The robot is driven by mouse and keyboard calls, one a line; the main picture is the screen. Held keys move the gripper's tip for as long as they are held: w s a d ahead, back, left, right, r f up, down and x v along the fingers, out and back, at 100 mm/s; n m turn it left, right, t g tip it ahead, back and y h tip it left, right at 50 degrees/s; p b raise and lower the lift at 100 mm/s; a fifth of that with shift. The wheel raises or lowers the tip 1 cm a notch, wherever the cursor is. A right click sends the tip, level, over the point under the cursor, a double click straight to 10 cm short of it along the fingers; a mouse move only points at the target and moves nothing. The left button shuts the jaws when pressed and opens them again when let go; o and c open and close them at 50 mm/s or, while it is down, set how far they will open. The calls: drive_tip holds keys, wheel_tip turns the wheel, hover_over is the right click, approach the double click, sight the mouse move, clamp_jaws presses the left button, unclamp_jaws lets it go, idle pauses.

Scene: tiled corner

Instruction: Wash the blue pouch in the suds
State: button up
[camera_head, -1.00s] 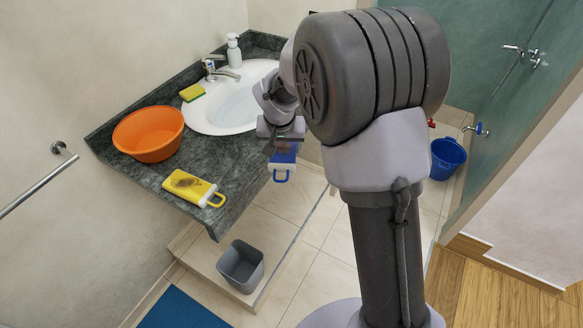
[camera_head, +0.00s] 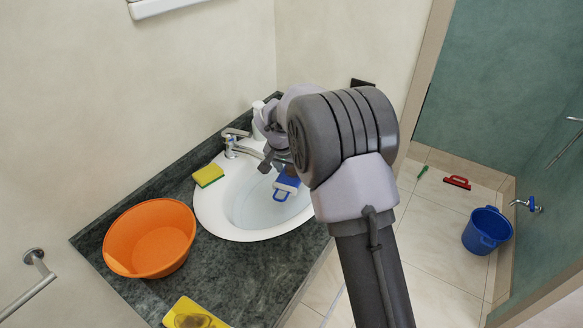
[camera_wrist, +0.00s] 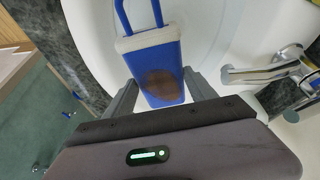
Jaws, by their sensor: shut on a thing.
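The blue pouch (camera_head: 288,181) has a pale band and a blue loop handle, and a brown stain shows on its face in the wrist view (camera_wrist: 168,58). My gripper (camera_wrist: 160,92) is shut on it, with one finger on each side of the pouch. The gripper also shows in the head view (camera_head: 277,163), partly hidden by my arm. It holds the pouch over the white basin (camera_head: 215,207), handle pointing down toward the bowl. The bowl holds pale water; I cannot make out suds. I cannot tell whether the pouch touches the water.
A chrome faucet (camera_head: 236,146) and a yellow-green sponge (camera_head: 208,175) sit at the basin's left. An orange tub (camera_head: 150,240) and a yellow stained pouch (camera_head: 190,314) are on the dark counter (camera_head: 245,275). A blue bucket (camera_head: 486,230) stands on the floor at right.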

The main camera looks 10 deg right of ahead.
wheel_tip(320, 180, down, 11)
drive_tip(key=b, duration=0.7)
drive_tip(key=shift+w+f+b, duration=0.1)
drive_tip(key=shift+f+b, duration=0.05)
drive_tip(key=shift+b, duration=0.2)
drive_tip(key=shift+f+b, duration=0.25)
drive_tip(key=shift+b, duration=0.05)
drive_tip(key=shift+c, duration=0.7)
drive_tip(key=shift+f, duration=0.1)
drive_tip(key=c, duration=0.3)
drive_tip(key=shift+c, duration=0.3)
drive_tip(key=shift+d+f, duration=0.1)
drive_tip(key=shift+d, duration=0.05)
drive_tip(key=shift+w+d, duration=0.1)
